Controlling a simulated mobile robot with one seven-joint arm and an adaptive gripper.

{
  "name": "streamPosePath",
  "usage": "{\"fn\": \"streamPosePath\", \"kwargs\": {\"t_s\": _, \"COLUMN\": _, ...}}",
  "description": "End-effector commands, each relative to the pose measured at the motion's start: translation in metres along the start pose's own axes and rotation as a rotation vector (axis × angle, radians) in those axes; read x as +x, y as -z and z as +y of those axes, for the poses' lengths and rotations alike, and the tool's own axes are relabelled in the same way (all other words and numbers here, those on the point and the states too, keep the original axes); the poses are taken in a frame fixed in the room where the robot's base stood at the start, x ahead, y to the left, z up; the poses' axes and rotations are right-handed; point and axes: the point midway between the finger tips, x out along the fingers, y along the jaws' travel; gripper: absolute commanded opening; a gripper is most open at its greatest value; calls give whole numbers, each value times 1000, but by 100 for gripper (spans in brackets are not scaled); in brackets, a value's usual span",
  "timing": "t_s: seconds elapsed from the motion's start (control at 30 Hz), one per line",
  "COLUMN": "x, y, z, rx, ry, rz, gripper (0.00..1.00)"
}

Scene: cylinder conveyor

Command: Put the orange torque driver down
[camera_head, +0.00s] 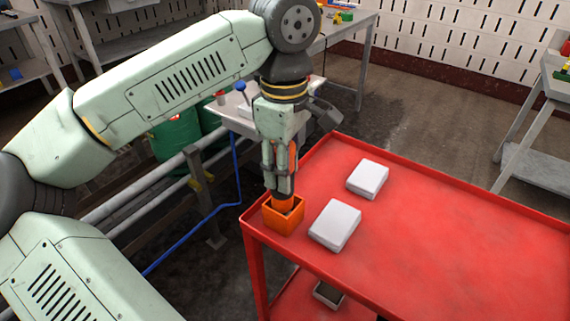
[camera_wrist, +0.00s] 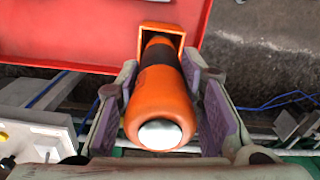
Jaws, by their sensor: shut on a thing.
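The orange torque driver (camera_wrist: 162,100) has a dark band and a silver end cap. My gripper (camera_head: 280,184) is shut on it, with one pad on each side, as the wrist view shows. In the head view the driver (camera_head: 291,157) is upright between the fingers and partly hidden by them. Its lower end is at the opening of an orange square holder (camera_head: 284,222), which stands on the near left corner of the red cart. The holder's rim also shows in the wrist view (camera_wrist: 162,27). How deep the driver sits in it is hidden.
Two white boxes (camera_head: 334,224) (camera_head: 368,178) lie on the red cart top (camera_head: 450,240), right of the holder. The right part of the top is clear. A raised rim edges the cart. Grey rails (camera_head: 150,185) and a green barrel (camera_head: 178,147) stand to the left.

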Motion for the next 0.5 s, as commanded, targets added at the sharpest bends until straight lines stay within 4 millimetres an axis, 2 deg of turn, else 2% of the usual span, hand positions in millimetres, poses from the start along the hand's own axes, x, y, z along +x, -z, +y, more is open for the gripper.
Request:
{"fn": "streamPosePath", "kwargs": {"t_s": 0.27, "x": 3, "y": 0, "z": 0, "rx": 0, "ry": -2, "rz": 0, "gripper": 0}}
{"fn": "streamPosePath", "kwargs": {"t_s": 0.3, "x": 2, "y": 0, "z": 0, "rx": 0, "ry": -1, "rz": 0, "gripper": 36}}
{"fn": "streamPosePath", "kwargs": {"t_s": 0.5, "x": 2, "y": 0, "z": 0, "rx": 0, "ry": -1, "rz": 0, "gripper": 49}}
